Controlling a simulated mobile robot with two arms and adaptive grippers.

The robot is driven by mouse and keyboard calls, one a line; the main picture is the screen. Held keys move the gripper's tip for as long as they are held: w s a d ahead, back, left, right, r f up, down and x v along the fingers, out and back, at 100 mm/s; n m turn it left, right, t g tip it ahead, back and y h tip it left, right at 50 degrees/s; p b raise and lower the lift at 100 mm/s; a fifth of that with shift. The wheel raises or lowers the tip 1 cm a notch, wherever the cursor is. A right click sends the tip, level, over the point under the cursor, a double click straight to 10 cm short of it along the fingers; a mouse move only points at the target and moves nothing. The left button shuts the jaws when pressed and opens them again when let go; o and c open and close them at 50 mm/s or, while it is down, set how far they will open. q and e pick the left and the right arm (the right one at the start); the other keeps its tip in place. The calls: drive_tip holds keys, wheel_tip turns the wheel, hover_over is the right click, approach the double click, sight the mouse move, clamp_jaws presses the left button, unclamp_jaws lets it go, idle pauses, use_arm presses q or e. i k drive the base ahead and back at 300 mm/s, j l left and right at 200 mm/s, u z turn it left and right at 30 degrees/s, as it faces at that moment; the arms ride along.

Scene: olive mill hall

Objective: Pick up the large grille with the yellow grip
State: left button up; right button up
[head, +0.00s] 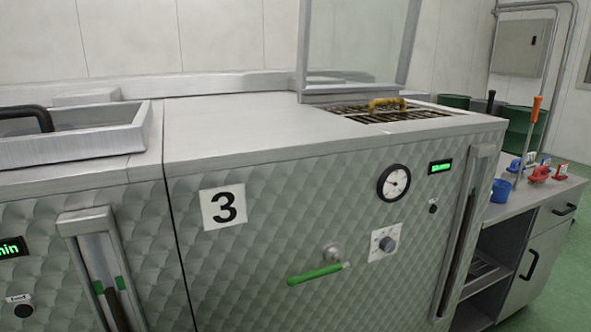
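The large grille (350,113) is a dark slatted grid set in the top of the machine marked 3, towards its right end. Its yellow grip (386,103) stands up from the grid. Behind the grille a clear panel in a metal frame (358,45) rises upright. Neither of my grippers shows in the head view.
The steel top (230,125) left of the grille is clear. A steel tray with a black handle (75,132) is at the left. A counter with small tools (537,193) stands right.

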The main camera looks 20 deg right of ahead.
sight(382, 102)
drive_tip(key=i+l, duration=0.15)
drive_tip(key=l, duration=0.25)
drive_tip(key=i+l, duration=0.15)
drive_tip(key=l, duration=0.25)
drive_tip(key=i+l, duration=0.15)
drive_tip(key=l, duration=0.3)
drive_tip(key=i+l, duration=0.15)
drive_tip(key=l, duration=0.25)
drive_tip(key=i+l, duration=0.15)
drive_tip(key=l, duration=0.25)
drive_tip(key=i+l, duration=0.1)
drive_tip(key=l, duration=0.3)
